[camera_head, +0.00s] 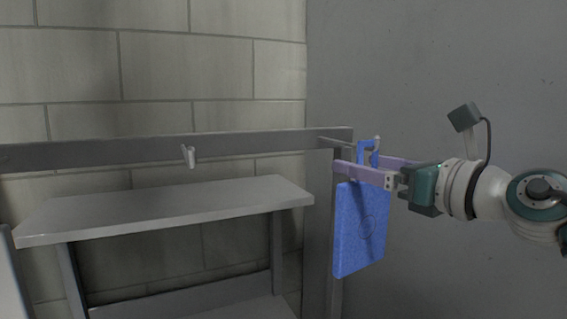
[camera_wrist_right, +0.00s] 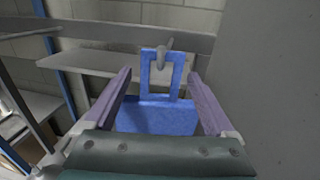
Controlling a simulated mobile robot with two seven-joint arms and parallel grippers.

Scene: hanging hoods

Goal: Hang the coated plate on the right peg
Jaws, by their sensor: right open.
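The coated plate (camera_head: 360,232) is a blue slab with a rectangular loop handle at its top. It hangs by the loop on the right peg (camera_head: 377,141), a grey rod sticking out from the rail. In the right wrist view the peg tip (camera_wrist_right: 163,45) passes through the top of the blue loop (camera_wrist_right: 146,75). My right gripper (camera_head: 352,162) is open. Its two purple fingers stand apart on either side of the loop, with visible gaps to it in the wrist view (camera_wrist_right: 158,95). My left gripper is not in view.
The grey rail (camera_head: 130,150) runs across the back and carries another peg (camera_head: 189,156) at left, which is empty. A grey shelf (camera_head: 165,208) stands below the rail. A plain grey wall (camera_head: 450,60) is at right, close beside the right arm.

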